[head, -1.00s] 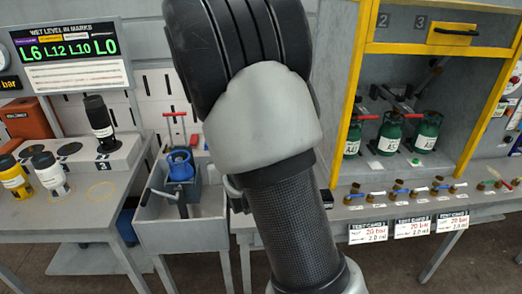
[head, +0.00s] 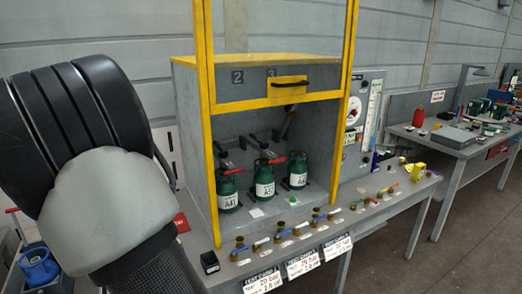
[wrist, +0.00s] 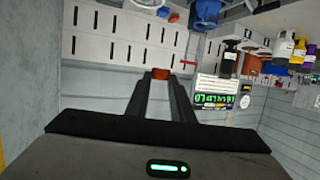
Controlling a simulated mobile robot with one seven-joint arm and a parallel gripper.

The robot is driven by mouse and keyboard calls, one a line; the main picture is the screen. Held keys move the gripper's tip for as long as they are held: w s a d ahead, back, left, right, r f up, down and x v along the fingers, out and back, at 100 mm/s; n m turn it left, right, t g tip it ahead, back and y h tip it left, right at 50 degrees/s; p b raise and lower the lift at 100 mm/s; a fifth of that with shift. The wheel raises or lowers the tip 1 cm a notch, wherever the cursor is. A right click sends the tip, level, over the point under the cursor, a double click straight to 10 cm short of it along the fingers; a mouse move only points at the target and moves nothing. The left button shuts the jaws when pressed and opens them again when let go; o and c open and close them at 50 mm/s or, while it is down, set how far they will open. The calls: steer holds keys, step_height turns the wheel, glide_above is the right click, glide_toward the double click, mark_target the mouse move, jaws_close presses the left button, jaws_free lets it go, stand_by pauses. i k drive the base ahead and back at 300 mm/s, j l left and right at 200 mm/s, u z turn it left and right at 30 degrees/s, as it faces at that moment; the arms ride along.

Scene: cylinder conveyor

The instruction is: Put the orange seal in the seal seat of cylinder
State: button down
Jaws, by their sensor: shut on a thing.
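My gripper (wrist: 161,79) shows in the wrist view with its two dark fingers shut on a small orange piece, the orange seal (wrist: 162,73), held at the fingertips. In the head view my arm fills the left side and the gripper is out of frame. A blue cylinder (head: 36,270) stands at the lower left edge of the head view, partly cut off; its seal seat cannot be made out. Three green cylinders with white labels stand in the yellow-framed cabinet: one at left (head: 228,190), one in the middle (head: 264,184) and one at right (head: 298,170).
The cabinet (head: 204,130) has yellow posts. Several brass valves (head: 278,236) line the bench front above test cards (head: 303,264). Another bench (head: 450,136) stands at the right, with open floor before it.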

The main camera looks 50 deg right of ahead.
mark_target(298, 152)
steer(key=l, duration=0.4)
steer(key=k+l+u, duration=0.1)
steer(key=l, duration=0.3)
steer(key=k+l, duration=0.15)
steer(key=l, duration=0.25)
steer(key=l+u, duration=0.1)
steer(key=l, duration=0.35)
steer(key=k+l+u, duration=0.1)
steer(key=l, duration=0.25)
steer(key=k+l, duration=0.15)
steer(key=l, duration=0.25)
steer(key=k+l+u, duration=0.1)
steer(key=l, duration=0.3)
steer(key=i+l, duration=0.1)
steer(key=l, duration=0.8)
steer(key=i+u, duration=0.05)
steer(key=i, duration=0.05)
